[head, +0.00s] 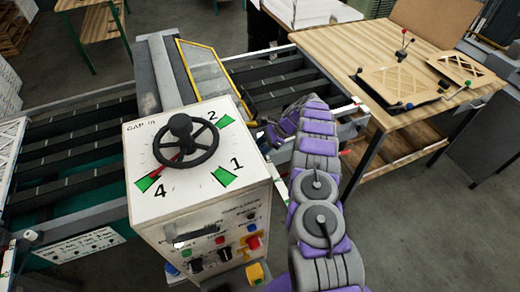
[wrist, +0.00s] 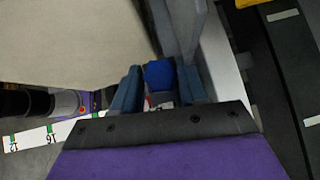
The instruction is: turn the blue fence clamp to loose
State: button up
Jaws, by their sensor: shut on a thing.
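The blue fence clamp (wrist: 160,74) shows as a rounded blue knob in the wrist view. My gripper (wrist: 158,88) has one blue-grey finger on each side of it and is shut on it. The lower part of the clamp is hidden between the fingers and behind the gripper body. In the head view my purple and grey arm reaches up the right side of the control box and bends left. The clamp cannot be made out there, and the fingertips are not clear. How far the clamp is turned cannot be told.
A white control box (head: 200,190) with a black handwheel (head: 186,143) stands close left of my arm. A machine bed with dark rollers (head: 70,155) lies behind it. A wooden table (head: 400,65) with jigs stands at right. A numbered scale (wrist: 40,138) shows in the wrist view.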

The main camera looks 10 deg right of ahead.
jog(key=shift+w, duration=0.15)
jog(key=o, duration=1.1)
jog(key=shift+d, duration=0.1)
jog(key=shift+c, duration=0.2)
jog(key=shift+r+m+p, duration=0.1)
jog(key=shift+m+p, duration=0.2)
